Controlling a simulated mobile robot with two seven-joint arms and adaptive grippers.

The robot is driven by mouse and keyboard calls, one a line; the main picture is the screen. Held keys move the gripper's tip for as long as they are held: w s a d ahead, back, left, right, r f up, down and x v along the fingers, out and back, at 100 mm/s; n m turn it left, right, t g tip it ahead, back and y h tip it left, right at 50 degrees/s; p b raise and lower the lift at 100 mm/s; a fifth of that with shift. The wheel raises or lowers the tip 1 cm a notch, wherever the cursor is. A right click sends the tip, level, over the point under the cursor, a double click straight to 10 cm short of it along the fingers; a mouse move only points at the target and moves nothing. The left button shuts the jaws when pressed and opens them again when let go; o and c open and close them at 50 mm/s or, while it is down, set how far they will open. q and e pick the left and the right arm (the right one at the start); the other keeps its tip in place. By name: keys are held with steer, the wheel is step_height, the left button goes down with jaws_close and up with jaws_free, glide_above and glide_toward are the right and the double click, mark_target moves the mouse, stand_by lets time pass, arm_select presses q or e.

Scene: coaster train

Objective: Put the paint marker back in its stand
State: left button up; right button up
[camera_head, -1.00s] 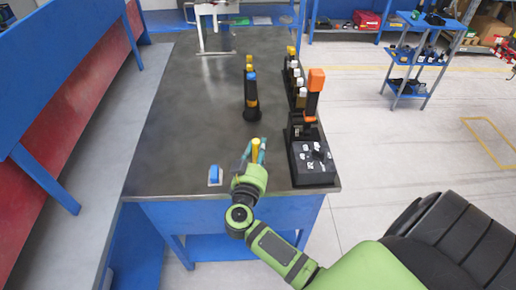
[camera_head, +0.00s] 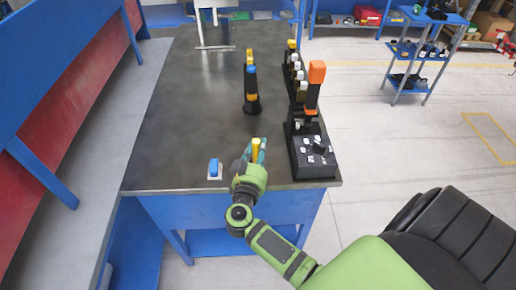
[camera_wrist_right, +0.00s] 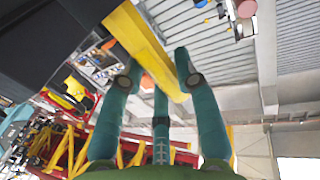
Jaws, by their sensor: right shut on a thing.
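My right gripper (camera_head: 256,154) is above the front part of the dark table, its teal fingers shut on a yellow bar-shaped thing that looks like the paint marker (camera_head: 256,146). In the right wrist view the yellow marker (camera_wrist_right: 146,45) runs slantwise between the fingertips (camera_wrist_right: 158,72). Its lower part is hidden by the hand in the head view. Which thing is its stand I cannot tell for sure. A dark upright holder (camera_head: 252,105) with a blue band and a yellow top stands farther back. My left gripper is out of view.
A black control box (camera_head: 314,165) with an orange-topped lever (camera_head: 316,73) stands right of the hand. Behind it is a row of small capped bottles (camera_head: 297,75). A small blue item (camera_head: 214,168) on a white plate lies left. The left half of the table (camera_head: 185,120) is clear.

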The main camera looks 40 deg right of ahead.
stand_by(0.5)
steer(key=shift+p, duration=0.5)
steer(key=o, duration=1.1)
steer(key=shift+a, duration=0.1)
steer(key=v, duration=1.2)
